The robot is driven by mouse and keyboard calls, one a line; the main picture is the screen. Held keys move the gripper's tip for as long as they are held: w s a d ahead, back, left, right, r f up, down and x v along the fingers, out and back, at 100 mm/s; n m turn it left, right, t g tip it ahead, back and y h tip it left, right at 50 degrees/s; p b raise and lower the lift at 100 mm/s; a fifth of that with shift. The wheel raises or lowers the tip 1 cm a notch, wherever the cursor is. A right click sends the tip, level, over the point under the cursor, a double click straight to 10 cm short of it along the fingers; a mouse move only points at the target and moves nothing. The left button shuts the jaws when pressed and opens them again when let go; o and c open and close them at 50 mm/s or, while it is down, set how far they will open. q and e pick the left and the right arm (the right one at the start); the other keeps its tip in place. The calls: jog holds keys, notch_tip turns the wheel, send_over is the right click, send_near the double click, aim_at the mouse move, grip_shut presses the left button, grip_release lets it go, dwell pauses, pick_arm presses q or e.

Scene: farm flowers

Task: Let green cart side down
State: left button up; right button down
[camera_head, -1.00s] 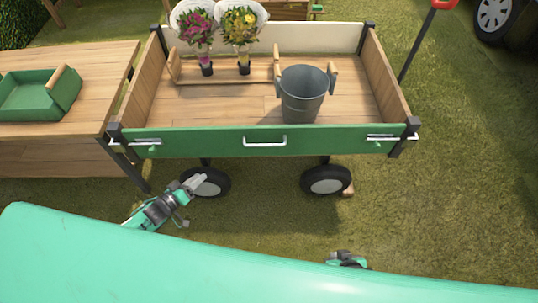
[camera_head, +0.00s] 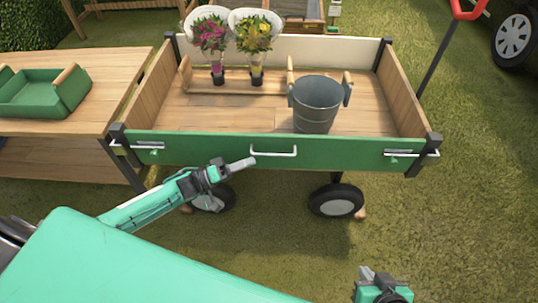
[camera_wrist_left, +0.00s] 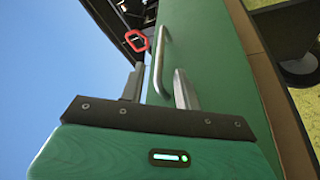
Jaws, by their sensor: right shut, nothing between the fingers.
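The green cart side (camera_head: 340,153) stands upright along the cart's near edge. It has a white bar handle (camera_head: 274,152) in its middle, a left latch (camera_head: 137,146) and a right latch (camera_head: 411,153). My left gripper (camera_head: 246,162) is just left of the handle, in front of the panel. In the left wrist view its two fingers (camera_wrist_left: 160,88) are apart, with the handle (camera_wrist_left: 160,60) ahead between them, and nothing is held. The green side (camera_wrist_left: 205,60) fills the middle there. My right gripper (camera_head: 368,273) is low at the bottom right, shut and away from the cart.
In the cart stand a metal bucket (camera_head: 314,104) and two flower bouquets (camera_head: 232,45) in a wooden holder. A wooden table (camera_head: 95,100) with a green tray (camera_head: 38,104) stands close at the left. Grass in front of the cart at right is free.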

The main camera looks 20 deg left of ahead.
aim_at(268, 155)
pick_arm(q)
jog(key=x, duration=0.7)
jog(key=shift+d, duration=0.1)
grip_shut()
